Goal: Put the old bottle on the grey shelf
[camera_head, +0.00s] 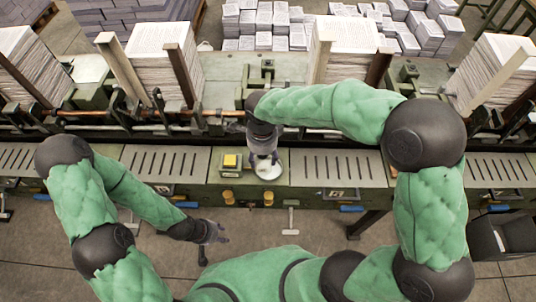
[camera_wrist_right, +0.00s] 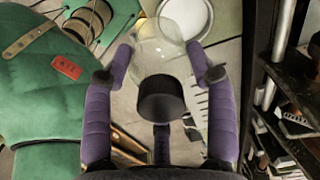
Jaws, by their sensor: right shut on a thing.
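My right gripper (camera_head: 262,158) is at the front ledge of the long green machine. In the right wrist view, its purple fingers (camera_wrist_right: 163,72) are closed around a clear glass bottle (camera_wrist_right: 158,52) with a dark round end (camera_wrist_right: 160,98) toward the camera. In the head view the gripper mostly hides the bottle. A white round disc (camera_head: 268,170) lies just below the gripper, and it also shows in the right wrist view (camera_wrist_right: 187,14). My left gripper (camera_head: 218,232) is open and empty over the floor in front of the machine. Grey slotted surfaces (camera_head: 335,165) run along the ledge; which one is the grey shelf is unclear.
Yellow knobs (camera_head: 229,197) and blue handles (camera_head: 352,209) line the machine's front. Tall paper stacks (camera_head: 160,62) stand behind the ledge. A dark bin (camera_head: 500,235) stands at the right.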

